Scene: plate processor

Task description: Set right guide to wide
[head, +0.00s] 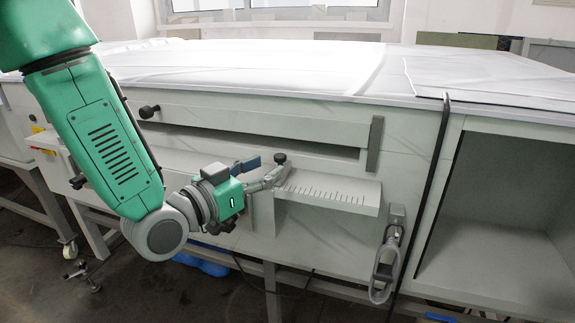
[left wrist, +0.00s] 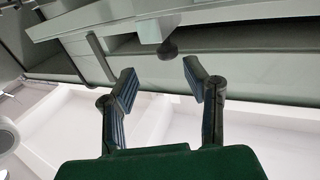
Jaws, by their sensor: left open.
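The machine's front carries a grey ledge with ruler marks (head: 335,190), and a black knob (head: 280,159) on a grey guide piece stands at its left end. In the left wrist view, a dark round knob (left wrist: 168,49) lies just beyond and between the fingertips. My left gripper (head: 263,172) is open and empty, just left of the knob; its two fingers (left wrist: 155,85) are apart with the knob not between them. Contact is not visible. My right gripper is in neither view.
A second black knob (head: 149,111) sits at the left of a long slot. A grey handle-like fitting (head: 387,262) hangs at lower right, beside a black cable (head: 428,185). An open compartment (head: 500,215) lies at the right. The white top (head: 240,65) is largely clear.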

